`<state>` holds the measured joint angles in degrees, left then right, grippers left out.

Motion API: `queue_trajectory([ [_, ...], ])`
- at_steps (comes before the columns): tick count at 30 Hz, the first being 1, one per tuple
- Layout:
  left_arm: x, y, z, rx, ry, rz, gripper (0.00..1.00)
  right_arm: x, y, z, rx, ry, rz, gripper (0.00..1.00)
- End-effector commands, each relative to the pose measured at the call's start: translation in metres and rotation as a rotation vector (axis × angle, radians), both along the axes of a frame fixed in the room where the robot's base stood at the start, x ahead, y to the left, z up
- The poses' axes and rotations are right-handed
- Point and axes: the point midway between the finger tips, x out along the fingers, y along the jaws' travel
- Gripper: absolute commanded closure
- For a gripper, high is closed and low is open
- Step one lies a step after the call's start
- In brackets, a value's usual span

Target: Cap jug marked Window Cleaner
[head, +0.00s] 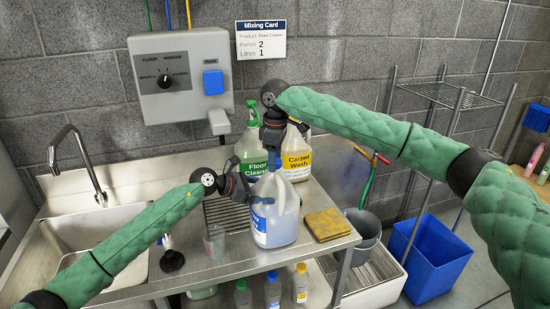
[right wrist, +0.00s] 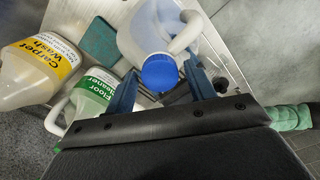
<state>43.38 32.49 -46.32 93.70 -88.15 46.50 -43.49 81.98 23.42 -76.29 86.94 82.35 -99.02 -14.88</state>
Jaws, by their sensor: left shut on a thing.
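A translucent jug (head: 284,200) with a blue label (head: 268,229) stands upright on the steel counter; its label text is too small to read. My left gripper (head: 246,190) is shut at the jug's upper left side, fingertips partly hidden. My right gripper (head: 273,152) points down above the jug. In the right wrist view, a blue cap (right wrist: 159,72) lies over the jug's (right wrist: 143,30) neck, between the right fingers (right wrist: 162,90). Gaps show on both sides of the cap, so the right gripper looks open. I cannot tell how tightly the cap sits.
The Floor Cleaner jug (head: 253,153) and Carpet Wash jug (head: 297,160) stand close behind. A yellow-brown pad (head: 327,224) lies right of the jug near the counter edge. A clear cup (head: 214,242) stands left, beside the sink (head: 75,238). A blue bin (head: 428,258) stands on the floor.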

Motion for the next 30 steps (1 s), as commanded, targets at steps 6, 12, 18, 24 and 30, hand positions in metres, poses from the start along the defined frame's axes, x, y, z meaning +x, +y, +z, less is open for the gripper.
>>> queue_trajectory([
  [6, 0.000, 0.000, -0.001, 0.001, 0.001, 0.000, 0.74, 0.000, 0.000, 0.000, 0.000, 0.000, 0.001, 0.36],
  [12, 0.000, 0.000, -0.001, 0.001, 0.001, 0.000, 0.74, 0.000, 0.000, 0.004, 0.001, -0.001, 0.001, 0.36],
  [18, 0.000, 0.000, -0.001, 0.001, 0.001, 0.000, 0.74, 0.000, 0.000, 0.030, 0.001, -0.002, 0.001, 0.36],
  [24, 0.000, 0.000, -0.001, 0.001, 0.001, 0.000, 0.74, 0.000, 0.000, 0.069, 0.002, -0.001, 0.002, 0.36],
  [30, 0.000, 0.000, -0.001, 0.001, 0.001, 0.000, 0.74, 0.000, -0.002, 0.101, 0.001, -0.001, 0.001, 0.36],
])
